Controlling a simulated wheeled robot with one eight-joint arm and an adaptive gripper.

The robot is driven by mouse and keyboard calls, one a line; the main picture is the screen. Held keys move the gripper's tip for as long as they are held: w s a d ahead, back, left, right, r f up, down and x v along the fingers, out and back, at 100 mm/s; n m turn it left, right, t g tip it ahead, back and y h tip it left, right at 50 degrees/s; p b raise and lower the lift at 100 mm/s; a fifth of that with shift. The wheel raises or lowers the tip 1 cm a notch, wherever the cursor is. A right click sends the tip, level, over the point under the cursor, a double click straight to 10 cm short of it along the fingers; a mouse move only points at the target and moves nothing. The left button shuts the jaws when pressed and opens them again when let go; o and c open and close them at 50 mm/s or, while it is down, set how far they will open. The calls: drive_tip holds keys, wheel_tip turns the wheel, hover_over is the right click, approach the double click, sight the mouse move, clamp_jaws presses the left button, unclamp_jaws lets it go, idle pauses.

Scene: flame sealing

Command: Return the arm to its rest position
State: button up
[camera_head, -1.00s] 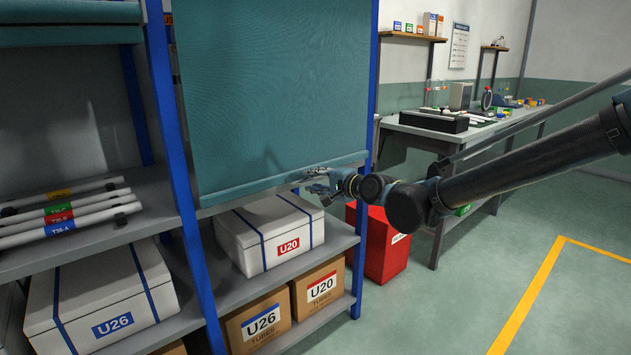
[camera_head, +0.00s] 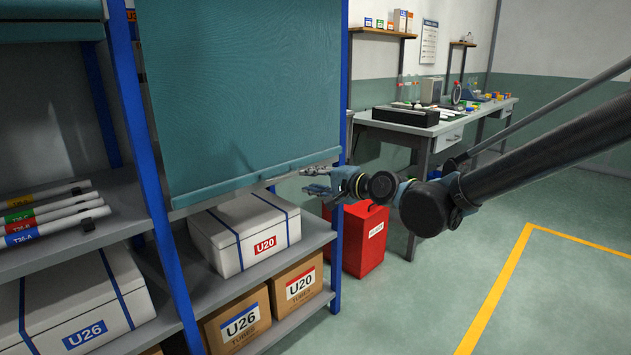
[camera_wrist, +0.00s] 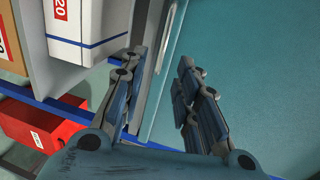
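My arm (camera_head: 540,160) reaches in from the right edge of the head view. My gripper (camera_head: 318,182) is in front of the lower edge of the teal roller curtain (camera_head: 240,90) on the shelf rack, above and to the right of the white U20 box. In the wrist view my gripper (camera_wrist: 158,75) has its two fingers apart with nothing between them. The curtain fills the right side of the wrist view (camera_wrist: 250,60). It hangs down over the rack's right bay to a little above the white U20 box (camera_head: 245,232).
Cardboard boxes U26 (camera_head: 237,320) and U20 (camera_head: 297,284) stand on the lower shelf. A red bin (camera_head: 362,240) is beside the rack, below my gripper. A blue rack post (camera_head: 150,150) stands left of the curtain. A workbench (camera_head: 420,130) is behind. The floor at right is clear.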

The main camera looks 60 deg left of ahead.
idle(0.4)
